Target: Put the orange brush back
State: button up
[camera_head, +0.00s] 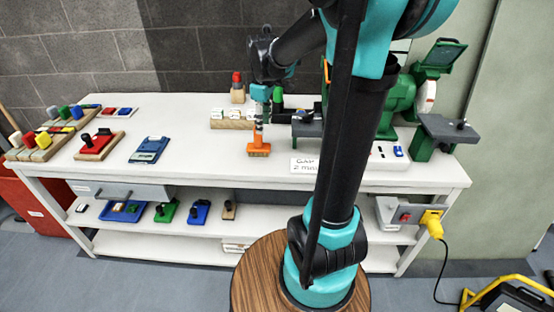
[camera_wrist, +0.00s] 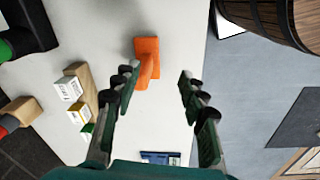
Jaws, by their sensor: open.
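The orange brush (camera_head: 259,151) stands on the white table, near its front edge, with its broad base down and its handle up. In the wrist view the brush (camera_wrist: 147,58) lies ahead of the fingertips, nearer the left finger than the right. My gripper (camera_head: 259,124) is right above the brush in the head view. In the wrist view my gripper (camera_wrist: 158,82) has its two fingers wide apart with nothing held. I cannot tell whether the fingers touch the handle.
A wooden block with small labelled boxes (camera_head: 232,123) stands just behind the brush. A blue device (camera_head: 149,150) lies to the left. Green (camera_head: 166,211) and blue (camera_head: 198,212) handled tools sit on the lower shelf. A grey-topped green machine (camera_head: 440,130) stands right. Table between device and brush is clear.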

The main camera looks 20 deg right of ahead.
jog(key=s+d+f+m+t, duration=0.1)
jog(key=s+f+m, duration=0.4)
jog(key=s, duration=0.4)
jog(key=s+d+f+m+t, duration=0.1)
jog(key=s+f+m+t, duration=0.1)
jog(key=s+f+m, duration=0.4)
jog(key=s+f, duration=0.1)
jog(key=s, duration=0.2)
jog(key=shift+d, duration=0.4)
jog(key=shift+w+r, duration=0.1)
jog(key=shift+c, duration=1)
